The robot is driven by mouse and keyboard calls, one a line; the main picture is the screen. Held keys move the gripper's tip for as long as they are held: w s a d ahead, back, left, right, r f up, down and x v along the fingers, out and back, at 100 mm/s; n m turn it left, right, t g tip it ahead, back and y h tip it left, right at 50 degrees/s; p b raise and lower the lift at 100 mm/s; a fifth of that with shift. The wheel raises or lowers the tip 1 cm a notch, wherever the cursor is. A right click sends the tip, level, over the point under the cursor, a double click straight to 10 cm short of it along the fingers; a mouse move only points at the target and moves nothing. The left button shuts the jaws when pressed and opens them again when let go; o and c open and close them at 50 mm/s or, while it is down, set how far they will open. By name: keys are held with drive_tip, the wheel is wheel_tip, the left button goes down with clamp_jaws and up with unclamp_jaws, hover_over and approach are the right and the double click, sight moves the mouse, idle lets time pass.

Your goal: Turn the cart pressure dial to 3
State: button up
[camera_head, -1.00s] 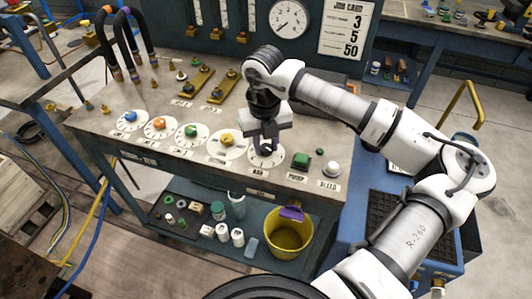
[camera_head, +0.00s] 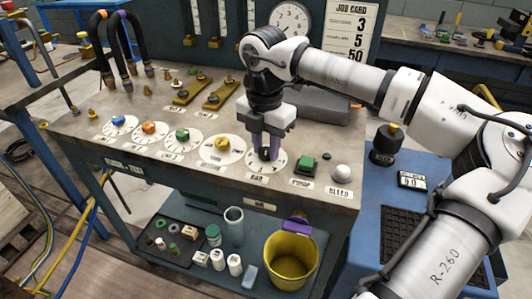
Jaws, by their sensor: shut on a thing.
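The pressure dial (camera_head: 281,163) is a white round scale with a dark knob, at the front right of the cart's top (camera_head: 232,187). A plate below it seems to read BAR. My gripper (camera_head: 265,152) points straight down over the dial and is shut on its knob. The fingers hide most of the knob and part of the scale, so I cannot read its setting. A job card (camera_head: 349,30) on the back panel shows 3, 5 and 50.
Blue (camera_head: 118,120), orange (camera_head: 148,127), green (camera_head: 182,134) and yellow (camera_head: 221,144) knobs sit to the left. A green button (camera_head: 305,164) and white knob (camera_head: 341,173) are close on the right. A yellow bucket (camera_head: 289,261) stands on the lower shelf.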

sight(265, 150)
drive_tip(key=shift+m+b, duration=0.5)
drive_tip(key=shift+m, duration=0.4)
drive_tip(key=o, duration=1)
drive_tip(key=shift+c, duration=0.2)
wheel_tip(265, 150, up, 14)
drive_tip(key=shift+w+p, duration=0.15)
drive_tip(key=shift+p, duration=0.15)
drive_tip(key=shift+a+f, duration=0.1)
